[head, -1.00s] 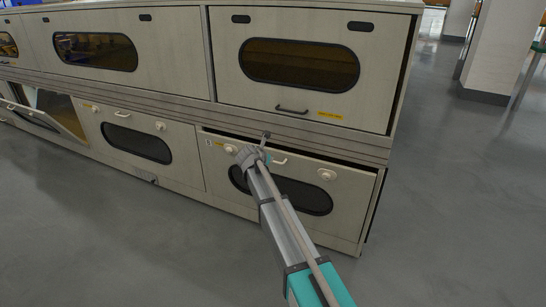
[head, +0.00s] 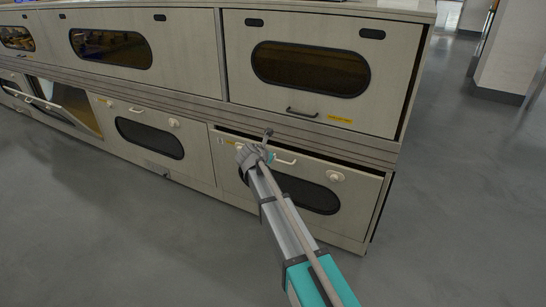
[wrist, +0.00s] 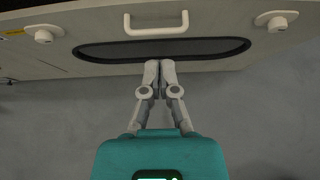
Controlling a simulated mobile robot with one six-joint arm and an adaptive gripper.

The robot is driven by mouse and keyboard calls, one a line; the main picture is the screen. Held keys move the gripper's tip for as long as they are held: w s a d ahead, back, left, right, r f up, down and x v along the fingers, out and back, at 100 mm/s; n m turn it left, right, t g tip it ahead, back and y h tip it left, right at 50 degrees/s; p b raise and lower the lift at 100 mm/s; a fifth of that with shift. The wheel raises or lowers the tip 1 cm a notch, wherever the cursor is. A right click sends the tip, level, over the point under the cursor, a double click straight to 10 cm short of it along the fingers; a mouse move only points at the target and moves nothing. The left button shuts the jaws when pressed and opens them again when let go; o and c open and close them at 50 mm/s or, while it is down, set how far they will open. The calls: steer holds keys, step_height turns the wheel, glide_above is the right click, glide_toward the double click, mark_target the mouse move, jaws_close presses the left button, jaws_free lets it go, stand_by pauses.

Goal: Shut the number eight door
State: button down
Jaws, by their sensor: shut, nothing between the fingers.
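The lower right door (head: 352,206) of the cabinet is pale, with a dark oval window (head: 310,197), a pale bar handle (head: 284,161) and two round knobs. It leans out slightly, with a dark gap along its top edge. Its number label is too small to read. In the wrist view, my gripper (wrist: 158,66) is shut and empty, its fingertips at the lower edge of the door's dark window, below the handle (wrist: 156,29). I cannot tell if they touch the door. In the head view, my arm covers part of the door and hides the fingertips.
Another lower door (head: 66,116) hangs open farther left. The lower door between (head: 105,129) looks shut. The upper doors (head: 240,84) look shut. Grey floor (head: 120,240) lies clear in front, and a pillar (head: 510,60) stands at the far right.

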steer(key=c, duration=1.1)
jaws_free()
steer(key=shift+d, duration=0.1)
steer(key=shift+o, duration=1.2)
steer(key=shift+s+d+f, duration=0.1)
steer(key=shift+s+d, duration=0.1)
steer(key=shift+d, duration=0.05)
steer(key=shift+o, duration=0.8)
steer(key=s+d+f+m+g, duration=0.2)
steer(key=s+d+m, duration=0.3)
steer(key=d+m, duration=0.2)
steer(key=shift+s+d+f+g, duration=0.35)
steer(key=shift+s+d+g, duration=0.05)
steer(key=shift+d, duration=0.45)
steer(key=s+d+f+m+g+y, duration=0.1)
steer(key=s+d+f+m+g, duration=0.1)
steer(key=s+d+m, duration=0.3)
steer(key=s+d+f+m+g+y, duration=0.2)
steer(key=s+d+m, duration=0.3)
steer(key=s+m, duration=0.6)
steer(key=s+d+f+m+g+y, duration=0.1)
steer(key=s+d+m+g, duration=0.2)
steer(key=s+d+m, duration=0.2)
steer(key=shift+s+d+f+m+g+y, duration=0.35)
steer(key=shift+s+m, duration=1.35)
steer(key=shift+s, duration=2.1)
